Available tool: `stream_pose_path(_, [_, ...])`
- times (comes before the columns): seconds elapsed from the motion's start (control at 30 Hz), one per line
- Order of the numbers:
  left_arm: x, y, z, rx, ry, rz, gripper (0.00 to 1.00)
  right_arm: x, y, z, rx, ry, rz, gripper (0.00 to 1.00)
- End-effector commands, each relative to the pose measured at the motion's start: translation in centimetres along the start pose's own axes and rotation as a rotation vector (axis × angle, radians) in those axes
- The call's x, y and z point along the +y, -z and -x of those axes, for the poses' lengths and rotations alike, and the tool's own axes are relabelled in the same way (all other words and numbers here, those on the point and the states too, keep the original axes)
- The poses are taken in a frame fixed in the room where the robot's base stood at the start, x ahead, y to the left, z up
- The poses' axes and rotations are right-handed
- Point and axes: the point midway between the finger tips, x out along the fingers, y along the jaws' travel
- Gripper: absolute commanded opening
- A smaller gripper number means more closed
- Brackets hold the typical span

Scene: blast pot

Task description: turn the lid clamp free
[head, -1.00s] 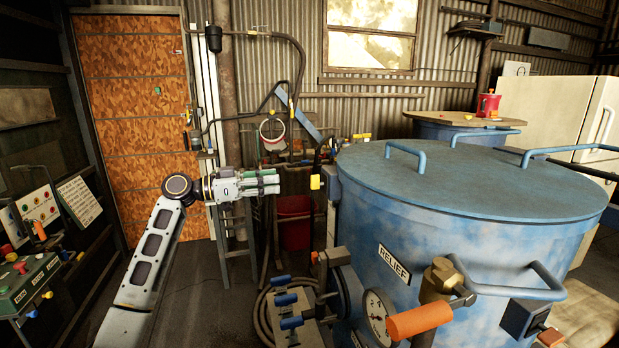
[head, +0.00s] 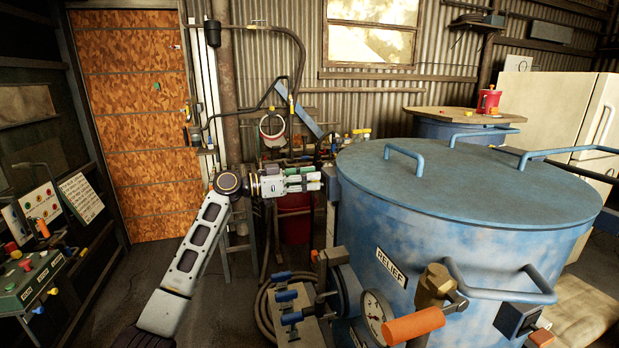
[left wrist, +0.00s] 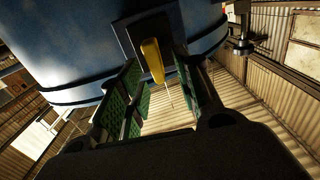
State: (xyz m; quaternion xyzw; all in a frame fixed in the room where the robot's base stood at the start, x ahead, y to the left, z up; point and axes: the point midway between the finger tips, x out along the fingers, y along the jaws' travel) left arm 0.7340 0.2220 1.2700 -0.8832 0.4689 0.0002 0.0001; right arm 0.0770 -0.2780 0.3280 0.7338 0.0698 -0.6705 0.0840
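The blue pot (head: 440,240) with its flat blue lid (head: 470,180) fills the right of the head view. The lid clamp's yellow handle (left wrist: 152,60) shows in the left wrist view, in front of a dark block (left wrist: 140,32) on the pot's side. In the head view my gripper covers the handle. My left gripper (head: 318,178) is at the pot's left side, just below the lid rim. Its green-padded fingers also show in the left wrist view (left wrist: 158,85); they are open, with the handle between or just beyond their tips. Contact cannot be told. My right gripper is out of view.
A relief valve with an orange handle (head: 413,325) and a gauge (head: 376,318) stick out from the pot's front. Blue-handled valves (head: 288,297) stand low at its left. A control panel (head: 30,275) is at far left. Floor before the orange door (head: 140,120) is clear.

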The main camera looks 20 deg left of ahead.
Motion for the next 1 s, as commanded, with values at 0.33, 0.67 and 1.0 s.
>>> stream_pose_path(0.33, [0.01,-0.05,-0.32,0.0,0.0,0.0,0.34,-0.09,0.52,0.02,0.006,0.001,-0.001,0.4])
stream_pose_path(0.67, [0.02,-0.05,-0.3,0.0,0.0,0.0,0.0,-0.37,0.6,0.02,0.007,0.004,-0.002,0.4])
stream_pose_path(1.0, [-0.04,-0.05,-0.29,0.0,0.0,0.019,0.0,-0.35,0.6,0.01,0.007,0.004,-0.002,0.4])
